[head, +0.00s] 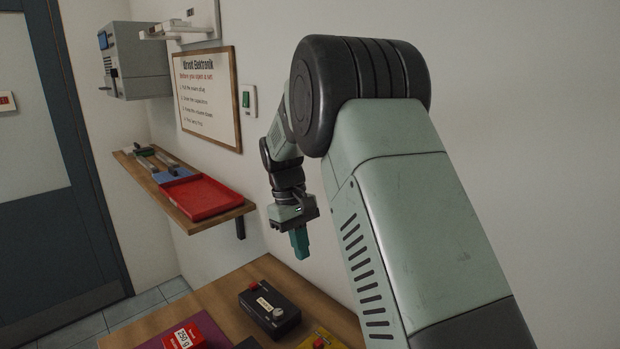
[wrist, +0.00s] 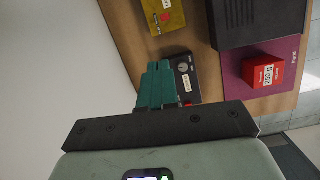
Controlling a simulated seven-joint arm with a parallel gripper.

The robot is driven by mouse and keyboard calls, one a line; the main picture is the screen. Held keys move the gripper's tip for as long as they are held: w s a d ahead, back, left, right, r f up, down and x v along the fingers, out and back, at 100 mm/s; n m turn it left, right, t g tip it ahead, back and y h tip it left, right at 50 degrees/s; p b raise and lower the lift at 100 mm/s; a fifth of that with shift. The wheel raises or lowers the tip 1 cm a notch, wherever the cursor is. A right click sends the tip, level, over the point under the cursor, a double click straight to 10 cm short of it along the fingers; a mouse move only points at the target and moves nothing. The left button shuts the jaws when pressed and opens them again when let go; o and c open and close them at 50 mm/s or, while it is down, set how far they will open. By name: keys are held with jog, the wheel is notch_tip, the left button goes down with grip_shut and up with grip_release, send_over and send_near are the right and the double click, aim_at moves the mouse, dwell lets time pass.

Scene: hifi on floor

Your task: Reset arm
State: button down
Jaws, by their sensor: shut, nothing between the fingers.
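My gripper (head: 300,243) hangs from my arm above the wooden table, its teal fingers shut together and pointing down. The fingers also show in the wrist view (wrist: 156,84), closed with nothing between them. The gripper is well apart from the things on the table. A black box with a knob and a white label (head: 269,310) stands below and to the left of it in the head view. In the wrist view that box (wrist: 184,78) is partly hidden behind the fingers.
A wooden table (head: 215,297) holds a red block labelled 250 g (head: 183,338), a yellow item (head: 322,340) and a large dark slotted box (wrist: 258,22). A wall shelf (head: 150,174) with a red tray (head: 205,212) and tools is at the left. A door (head: 60,215) stands farther left.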

jog(key=s+d+r+m+t+y, duration=0.1)
jog(key=s+d+r+m+t, duration=0.1)
jog(key=s+d+r, duration=0.35)
jog(key=s+d+r+m+t, duration=0.1)
jog(key=s+d+r, duration=0.1)
jog(key=s+r, duration=0.6)
jog(key=s+d+r+m+t, duration=0.2)
jog(key=s+d, duration=0.1)
jog(key=s, duration=0.5)
jog(key=s+d+r+m+t+y, duration=0.1)
jog(key=s+d+r+m+t, duration=0.1)
jog(key=s, duration=0.7)
jog(key=shift+d, duration=0.5)
